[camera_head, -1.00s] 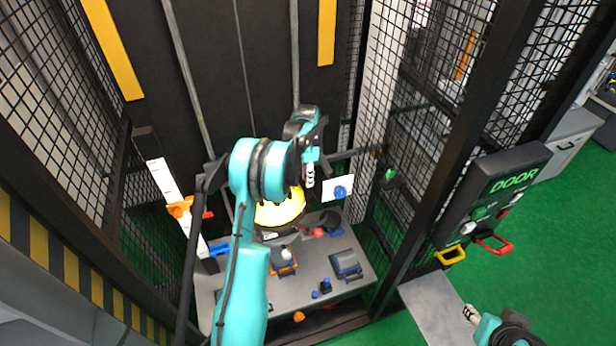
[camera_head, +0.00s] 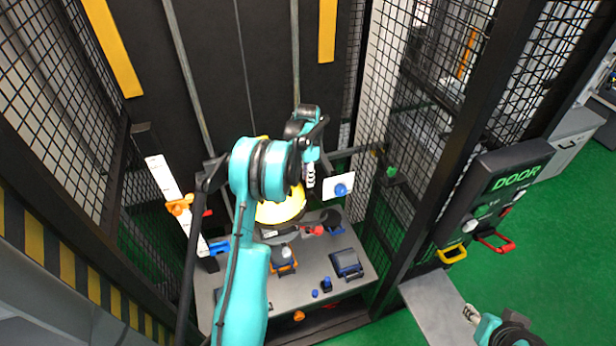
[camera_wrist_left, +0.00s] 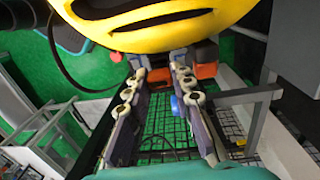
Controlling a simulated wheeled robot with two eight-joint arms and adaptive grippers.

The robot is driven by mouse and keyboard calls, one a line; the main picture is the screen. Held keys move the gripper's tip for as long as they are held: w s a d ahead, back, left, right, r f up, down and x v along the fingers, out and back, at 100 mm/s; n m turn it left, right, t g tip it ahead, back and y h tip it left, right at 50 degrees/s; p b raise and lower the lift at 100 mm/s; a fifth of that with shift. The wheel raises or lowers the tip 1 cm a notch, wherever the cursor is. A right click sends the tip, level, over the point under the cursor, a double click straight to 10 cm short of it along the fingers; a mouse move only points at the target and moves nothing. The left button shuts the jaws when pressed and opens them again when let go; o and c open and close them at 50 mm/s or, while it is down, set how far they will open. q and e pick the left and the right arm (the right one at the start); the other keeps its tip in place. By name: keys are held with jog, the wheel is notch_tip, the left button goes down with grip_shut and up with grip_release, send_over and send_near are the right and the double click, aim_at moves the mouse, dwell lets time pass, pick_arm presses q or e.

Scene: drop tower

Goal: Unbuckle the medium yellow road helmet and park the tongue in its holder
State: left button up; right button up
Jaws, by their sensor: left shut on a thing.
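The yellow helmet (camera_head: 281,207) is in the lit bay in the head view, partly hidden by my left arm. Its yellow shell with dark openings fills the top of the left wrist view (camera_wrist_left: 175,36). My left gripper (camera_head: 310,182) is close beside the helmet. In the wrist view its two padded fingers (camera_wrist_left: 158,80) point up toward the shell. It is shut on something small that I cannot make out. I cannot tell the buckle, tongue or tongue holder clearly. My right gripper (camera_head: 471,314) is at the lower right, away from the helmet; its jaws are too small to read.
A grey shelf (camera_head: 250,309) holds a dark blue box (camera_head: 346,263), an orange-based piece (camera_head: 284,266) and small blue parts. A white plate with a blue knob (camera_head: 341,189) is right of the gripper. Mesh walls flank the bay. The DOOR panel (camera_head: 511,185) stands at right.

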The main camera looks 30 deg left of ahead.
pick_arm(q)
jog(key=shift+f+b, duration=0.85)
jog(key=shift+f, duration=0.35)
jog(key=shift+f, duration=0.2)
jog(key=o, duration=0.9)
jog(key=r, duration=1.2)
jog(key=shift+w+a, duration=0.15)
jog(key=shift+w, duration=0.1)
